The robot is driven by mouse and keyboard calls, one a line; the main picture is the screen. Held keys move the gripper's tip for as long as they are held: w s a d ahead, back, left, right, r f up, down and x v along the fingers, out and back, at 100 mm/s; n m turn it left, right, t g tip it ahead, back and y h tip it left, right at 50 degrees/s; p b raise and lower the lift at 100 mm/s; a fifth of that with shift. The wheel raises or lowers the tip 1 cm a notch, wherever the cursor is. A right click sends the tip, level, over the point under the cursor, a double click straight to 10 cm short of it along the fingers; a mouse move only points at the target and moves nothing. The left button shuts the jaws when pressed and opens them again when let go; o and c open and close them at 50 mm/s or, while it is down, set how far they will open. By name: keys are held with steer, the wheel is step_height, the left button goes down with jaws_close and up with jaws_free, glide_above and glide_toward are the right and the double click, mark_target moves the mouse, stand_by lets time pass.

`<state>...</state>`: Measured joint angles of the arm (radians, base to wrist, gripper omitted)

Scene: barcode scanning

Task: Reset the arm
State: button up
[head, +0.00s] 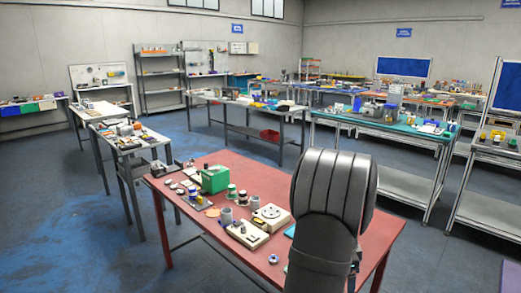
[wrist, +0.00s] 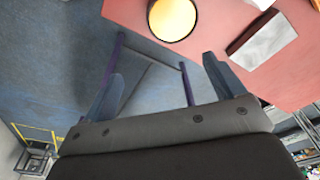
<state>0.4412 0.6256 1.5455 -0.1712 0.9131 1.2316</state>
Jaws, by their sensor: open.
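My arm (head: 328,200) rises in the front right of the head view and covers part of the red table (head: 330,228). My gripper is not clear in the head view. In the wrist view my gripper (wrist: 160,82) has its two fingers wide apart, with nothing between them. The fingers point past the edge of the red table, which also shows in the wrist view (wrist: 222,25), with blue-grey floor behind them.
On the red table stand a green box (head: 214,179), a cream device with a round top (head: 270,216), a flatter cream device (head: 247,233) and several small items. The wrist view shows a round yellow-topped thing (wrist: 172,18) and a pale block (wrist: 263,41).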

steer(key=shift+w+a+f, duration=0.45)
steer(key=shift+w+f, duration=0.2)
steer(key=shift+w+a+f, duration=0.45)
steer(key=shift+w+f, duration=0.25)
steer(key=shift+f, duration=0.45)
steer(key=shift+o, duration=1.3)
